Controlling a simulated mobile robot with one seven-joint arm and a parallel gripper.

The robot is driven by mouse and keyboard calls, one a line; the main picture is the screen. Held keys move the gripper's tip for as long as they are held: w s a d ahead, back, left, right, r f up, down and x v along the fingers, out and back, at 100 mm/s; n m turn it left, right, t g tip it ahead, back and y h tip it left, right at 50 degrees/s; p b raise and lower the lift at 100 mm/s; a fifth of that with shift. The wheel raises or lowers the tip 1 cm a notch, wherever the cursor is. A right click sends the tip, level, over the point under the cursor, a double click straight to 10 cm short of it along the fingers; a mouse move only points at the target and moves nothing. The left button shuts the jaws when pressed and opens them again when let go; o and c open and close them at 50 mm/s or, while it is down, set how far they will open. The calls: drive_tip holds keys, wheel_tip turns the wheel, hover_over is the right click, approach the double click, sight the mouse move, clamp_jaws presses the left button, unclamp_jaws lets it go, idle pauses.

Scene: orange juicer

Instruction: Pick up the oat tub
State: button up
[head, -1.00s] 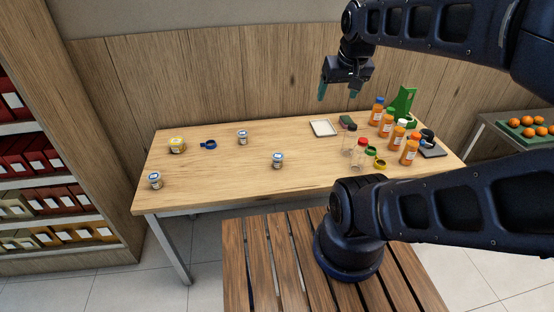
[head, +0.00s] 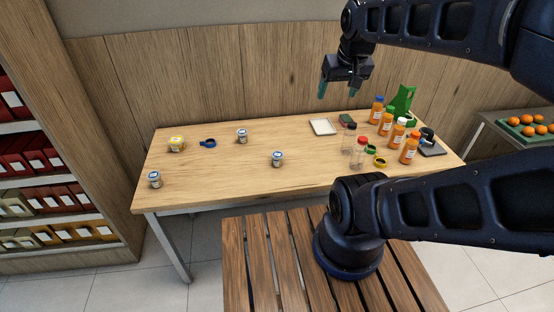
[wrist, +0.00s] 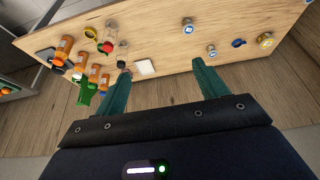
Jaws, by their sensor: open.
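Several small tubs stand upright on the wooden table's left half. One is a yellow-lidded tub (head: 177,144) at the back left, and it also shows in the wrist view (wrist: 266,40). The others are pale with blue labels: a back-middle tub (head: 242,136), a front-middle tub (head: 277,159) and a front-left tub (head: 155,180). The labels are too small to read, so I cannot tell which is the oat tub. My gripper (head: 337,91) is open and empty, pointing down above the table's back edge, right of all the tubs. Its green fingers (wrist: 160,73) are apart in the wrist view.
A blue ring (head: 208,143) lies near the yellow-lidded tub. A white tray (head: 323,127), orange bottles (head: 410,149), clear bottles (head: 359,154) and a green juicer (head: 402,102) crowd the table's right side. The wooden wall (head: 230,80) rises behind.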

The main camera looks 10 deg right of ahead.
drive_tip(key=m+g, duration=0.5)
drive_tip(key=m, duration=1.2)
hover_over(278, 154)
drive_tip(key=f, duration=3.2)
drive_tip(key=shift+d+f, duration=0.1)
drive_tip(key=shift+d, duration=0.1)
drive_tip(key=shift+w+a+f, duration=0.1)
drive_tip(key=shift+w+f, duration=0.05)
drive_tip(key=shift+f, duration=0.45)
drive_tip(key=shift+a+f, duration=0.1)
drive_tip(key=shift+f, duration=5.2)
